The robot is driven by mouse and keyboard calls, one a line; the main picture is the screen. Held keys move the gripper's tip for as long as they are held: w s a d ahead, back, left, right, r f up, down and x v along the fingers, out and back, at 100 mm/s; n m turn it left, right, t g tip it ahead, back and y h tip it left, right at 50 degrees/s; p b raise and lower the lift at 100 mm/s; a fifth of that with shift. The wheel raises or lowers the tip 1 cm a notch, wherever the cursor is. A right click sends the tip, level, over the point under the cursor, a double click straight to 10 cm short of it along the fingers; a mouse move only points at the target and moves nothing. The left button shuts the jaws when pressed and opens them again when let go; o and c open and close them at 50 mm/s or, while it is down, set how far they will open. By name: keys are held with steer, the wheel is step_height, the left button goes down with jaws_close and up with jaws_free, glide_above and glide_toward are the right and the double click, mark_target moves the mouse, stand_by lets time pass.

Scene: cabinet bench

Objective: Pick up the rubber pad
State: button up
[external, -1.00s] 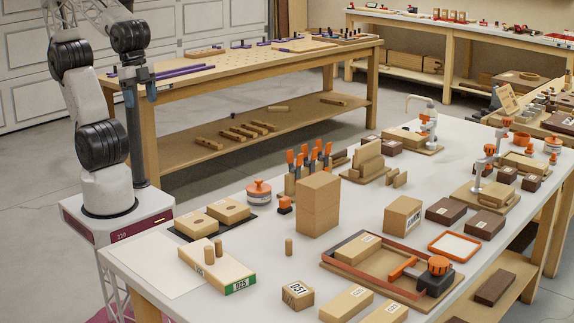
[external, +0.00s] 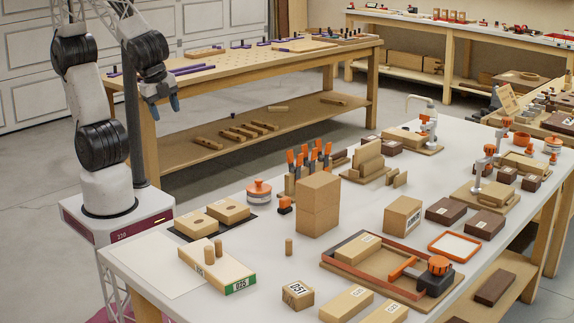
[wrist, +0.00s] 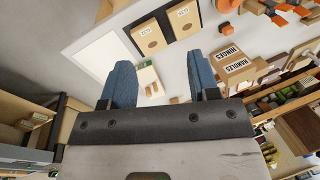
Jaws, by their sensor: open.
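A thin black pad (external: 240,225) lies flat on the white bench, under two wooden blocks (external: 228,211) with holes in them. In the wrist view the black pad (wrist: 166,25) shows at the top, between and around the two blocks. My gripper (external: 163,107) is open and empty, high to the left of the bench and well away from the pad. Its two blue fingers also show spread apart in the wrist view (wrist: 162,62).
A white sheet (external: 150,264) lies at the bench's left corner. A pegboard table (external: 240,70) is behind.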

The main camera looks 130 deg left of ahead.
steer(key=w+a+f+m+g+y, duration=0.3)
steer(key=w+a+f+m+y, duration=0.45)
steer(key=w+a+f, duration=0.55)
steer(key=m+t+y, duration=0.2)
steer(key=m+y, duration=0.2)
steer(key=m, duration=0.4)
glide_toward(283, 199)
steer(key=shift+h, duration=0.25)
steer(key=x, duration=0.5)
steer(key=shift+s+a+r, duration=0.1)
steer(key=shift+s+r, duration=0.1)
steer(key=shift+r, duration=0.05)
steer(key=shift+a, duration=0.1)
steer(key=shift+x, duration=1.2)
steer(key=shift+a, duration=0.1)
steer(key=shift+x, duration=2.5)
steer(key=shift+w+f, duration=0.1)
steer(key=shift+w, duration=0.1)
steer(key=shift+c, duration=0.3)
